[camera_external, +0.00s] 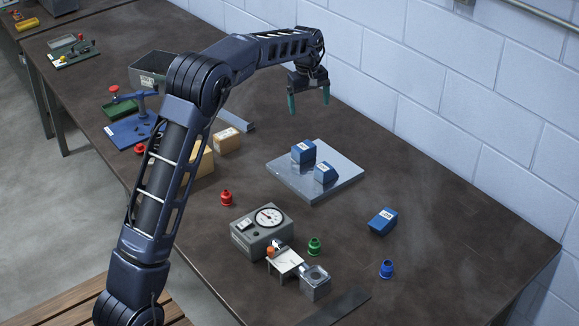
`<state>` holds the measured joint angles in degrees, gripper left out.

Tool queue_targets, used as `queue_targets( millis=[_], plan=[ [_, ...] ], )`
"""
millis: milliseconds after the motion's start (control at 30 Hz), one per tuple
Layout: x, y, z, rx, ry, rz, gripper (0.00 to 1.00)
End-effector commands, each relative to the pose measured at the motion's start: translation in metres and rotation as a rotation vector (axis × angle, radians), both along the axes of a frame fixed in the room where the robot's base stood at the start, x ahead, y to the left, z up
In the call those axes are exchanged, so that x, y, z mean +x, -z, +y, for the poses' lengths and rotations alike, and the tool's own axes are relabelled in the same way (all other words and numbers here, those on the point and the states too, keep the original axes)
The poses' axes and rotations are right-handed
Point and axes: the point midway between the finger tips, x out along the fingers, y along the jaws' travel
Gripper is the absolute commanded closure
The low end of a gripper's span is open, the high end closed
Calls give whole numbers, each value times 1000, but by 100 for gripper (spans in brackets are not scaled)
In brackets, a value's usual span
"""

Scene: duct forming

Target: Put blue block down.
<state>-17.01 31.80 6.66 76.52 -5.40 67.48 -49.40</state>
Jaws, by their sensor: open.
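Three blue blocks with white labels are in view. One blue block (303,151) stands on the grey plate (343,188), toward its back left. A second blue block (325,172) sits on the same plate, just in front and to the right, with sloped faces. A third blue block (382,221) lies on the bare tabletop to the right of the plate. My gripper (309,103) is open and empty, fingers pointing down. It hangs above the table, behind the plate, apart from all the blocks.
A grey gauge box (262,230) and a small metal fixture (315,283) stand at the front. Red (227,198), green (315,246) and blue (387,269) knobs stand on the table. Cardboard boxes (227,140) are left of the plate. A white block wall (440,110) runs behind the table.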

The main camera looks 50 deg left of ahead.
Motion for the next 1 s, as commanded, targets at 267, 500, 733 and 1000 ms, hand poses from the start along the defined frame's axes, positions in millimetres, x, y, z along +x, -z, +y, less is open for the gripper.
queue_targets(
  millis=[267, 500, 733, 1000],
  plan=[
    [-65, -66, -65, 21, 184, -50, 10],
    [-129, -105, -117, 44, 345, -91, 10],
    [-196, -129, -163, 73, 502, -127, 10],
    [-281, -139, -209, 116, 687, -168, 10]
  ],
)
